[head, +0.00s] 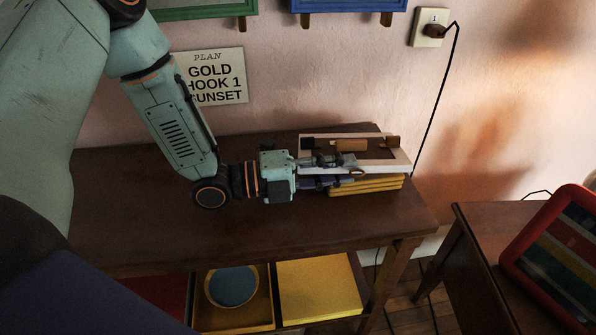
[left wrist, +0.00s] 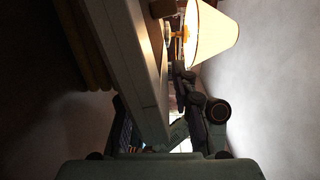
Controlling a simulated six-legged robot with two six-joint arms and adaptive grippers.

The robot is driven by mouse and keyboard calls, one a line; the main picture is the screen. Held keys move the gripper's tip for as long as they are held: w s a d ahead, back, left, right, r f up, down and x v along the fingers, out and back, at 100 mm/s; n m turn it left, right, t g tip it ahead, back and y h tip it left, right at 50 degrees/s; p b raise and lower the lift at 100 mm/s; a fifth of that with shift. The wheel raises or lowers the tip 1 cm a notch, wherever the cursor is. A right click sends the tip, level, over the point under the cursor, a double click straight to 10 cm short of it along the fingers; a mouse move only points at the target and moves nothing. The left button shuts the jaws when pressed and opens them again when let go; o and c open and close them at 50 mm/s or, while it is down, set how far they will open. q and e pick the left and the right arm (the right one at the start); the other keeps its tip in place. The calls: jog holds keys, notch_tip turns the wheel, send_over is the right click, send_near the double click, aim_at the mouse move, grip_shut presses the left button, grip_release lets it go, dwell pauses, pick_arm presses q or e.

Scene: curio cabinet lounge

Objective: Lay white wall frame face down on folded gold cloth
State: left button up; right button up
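The white wall frame (head: 398,158) lies nearly flat at the right end of the dark sideboard, its brown back and wooden fittings facing up. The folded gold cloth (head: 368,186) is a layered stack directly under it; I cannot tell whether they fully touch. My left gripper (head: 335,170) reaches in from the left with one finger above and one below the frame's edge, and looks closed on it. In the left wrist view the frame (left wrist: 128,62) runs between the fingers, with the cloth (left wrist: 86,45) beside it. My right gripper is not in view.
The sideboard top (head: 140,215) is otherwise clear. A black cord (head: 436,95) hangs from a wall socket close to the frame's right. A side table with a red-edged frame (head: 560,255) stands at right. A lamp (left wrist: 212,32) shows in the wrist view.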

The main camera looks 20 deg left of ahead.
pick_arm(q)
jog(key=shift+v, duration=3.65)
jog(key=shift+s+a+r, duration=0.1)
jog(key=shift+s+a, duration=0.15)
jog(key=shift+a, duration=0.05)
jog(key=shift+c, duration=0.3)
